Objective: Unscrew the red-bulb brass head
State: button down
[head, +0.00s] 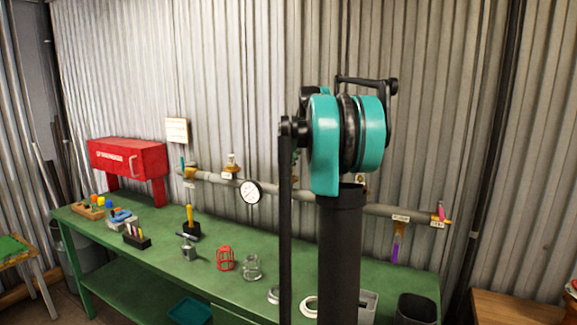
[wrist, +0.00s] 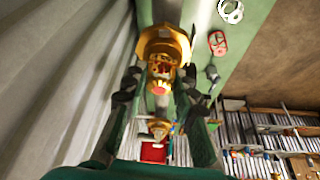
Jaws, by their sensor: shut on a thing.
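The red-bulb brass head (wrist: 165,42) fills the upper middle of the wrist view, with its red bulb (wrist: 159,88) toward the camera. My gripper (wrist: 160,84) has a dark finger on each side of the head and is shut on it. The finger contact itself is partly blurred. In the head view my arm hides the gripper and most of this head. The head sits along the grey pipe (head: 325,206) on the corrugated wall.
Another brass head (head: 231,163) and a round gauge (head: 250,192) are on the pipe to the left. The green bench (head: 210,262) holds a red cage (head: 226,258), a grey cage (head: 252,267) and small tools. A red cabinet (head: 128,157) stands at the back left.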

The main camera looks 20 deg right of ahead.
jog(key=n, duration=0.3)
jog(key=shift+g+y, duration=0.4)
jog(key=shift+n, duration=0.4)
jog(key=shift+n+y, duration=0.3)
jog(key=shift+n, duration=0.1)
jog(key=n+g, duration=0.1)
jog(key=n, duration=0.1)
jog(key=n+g, duration=0.1)
jog(key=n, duration=0.1)
jog(key=shift+n+y, duration=0.3)
jog(key=c, duration=1.2)
grip_release()
